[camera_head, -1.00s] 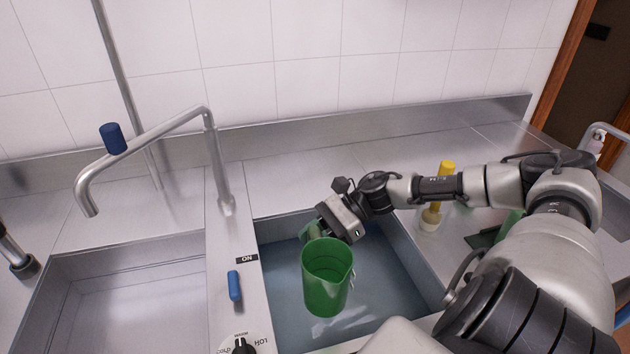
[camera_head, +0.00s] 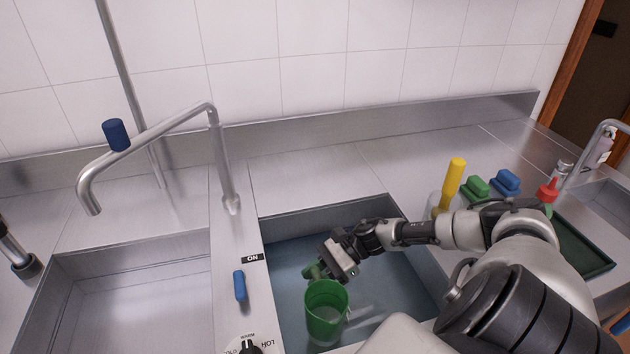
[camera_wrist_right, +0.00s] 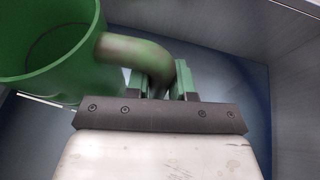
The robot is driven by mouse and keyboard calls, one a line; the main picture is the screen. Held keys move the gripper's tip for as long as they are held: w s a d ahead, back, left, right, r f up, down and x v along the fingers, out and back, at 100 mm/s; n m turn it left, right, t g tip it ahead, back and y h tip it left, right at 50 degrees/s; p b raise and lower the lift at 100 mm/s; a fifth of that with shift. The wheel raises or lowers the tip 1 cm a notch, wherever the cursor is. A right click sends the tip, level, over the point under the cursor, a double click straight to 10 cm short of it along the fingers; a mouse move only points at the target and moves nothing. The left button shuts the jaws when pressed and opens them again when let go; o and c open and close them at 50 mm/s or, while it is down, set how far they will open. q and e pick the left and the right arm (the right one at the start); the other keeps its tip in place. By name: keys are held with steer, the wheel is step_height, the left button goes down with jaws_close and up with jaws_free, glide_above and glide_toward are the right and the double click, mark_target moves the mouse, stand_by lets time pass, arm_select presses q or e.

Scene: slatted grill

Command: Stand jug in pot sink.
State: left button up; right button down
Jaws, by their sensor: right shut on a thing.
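The green jug (camera_head: 326,318) is upright in the right-hand sink basin, low near its front side. The basin (camera_head: 400,300) has a bluish floor. My right gripper (camera_head: 318,271) is shut on the jug's handle, behind the jug's body. In the right wrist view the handle (camera_wrist_right: 135,50) runs between the two green-padded fingers (camera_wrist_right: 160,82), and the jug's open mouth shows at the upper left. I cannot tell whether the jug's base touches the basin floor. My left gripper is not in view.
A left basin (camera_head: 150,310) lies beyond a divider with a blue lever (camera_head: 239,286) and a dial. A tap (camera_head: 150,140) stands over it. On the right counter are a yellow-handled brush (camera_head: 453,185), green and blue sponges, a red-topped bottle and a dark green tray (camera_head: 585,250).

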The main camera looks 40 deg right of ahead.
steer(key=shift+f, duration=0.4)
steer(key=shift+f+b, duration=0.6)
steer(key=shift+b, duration=0.2)
steer(key=c, duration=1)
jaws_free()
steer(key=shift+r, duration=0.1)
